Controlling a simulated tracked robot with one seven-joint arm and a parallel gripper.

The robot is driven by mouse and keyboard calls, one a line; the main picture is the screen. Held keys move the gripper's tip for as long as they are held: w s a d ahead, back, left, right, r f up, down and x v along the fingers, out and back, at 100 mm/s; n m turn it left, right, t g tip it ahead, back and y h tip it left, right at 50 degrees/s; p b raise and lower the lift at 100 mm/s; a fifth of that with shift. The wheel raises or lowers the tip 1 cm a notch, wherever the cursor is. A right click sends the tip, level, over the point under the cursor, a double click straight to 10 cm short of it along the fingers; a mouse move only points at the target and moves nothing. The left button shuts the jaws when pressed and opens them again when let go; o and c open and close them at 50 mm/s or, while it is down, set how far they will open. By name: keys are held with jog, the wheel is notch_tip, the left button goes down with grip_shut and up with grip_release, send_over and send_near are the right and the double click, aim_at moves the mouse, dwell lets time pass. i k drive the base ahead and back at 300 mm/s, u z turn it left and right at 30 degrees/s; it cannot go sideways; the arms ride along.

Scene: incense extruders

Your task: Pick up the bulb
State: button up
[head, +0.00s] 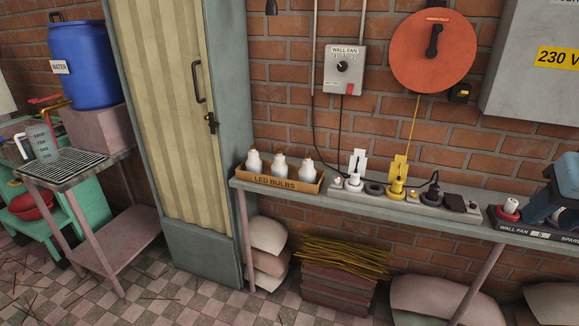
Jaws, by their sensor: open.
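Three white bulbs stand upright in a row in a shallow tan box (270,183) labelled LED BULBS. They are the left bulb (253,162), the middle bulb (280,167) and the right bulb (307,171). The box sits at the left end of a narrow grey shelf against the brick wall. Its front wall hides the lower parts of the bulbs. The three look alike, so I cannot tell which one is meant.
A power strip (420,199) with several plugs lies right of the box. A tall cabinet (175,130) rises to the left. Sacks and bundled sticks (340,257) lie beneath.

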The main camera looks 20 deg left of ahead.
aim_at(280, 169)
jog(key=k, duration=0.45)
jog(key=u, duration=0.75)
jog(key=i, duration=1.6)
jog(key=z, duration=0.1)
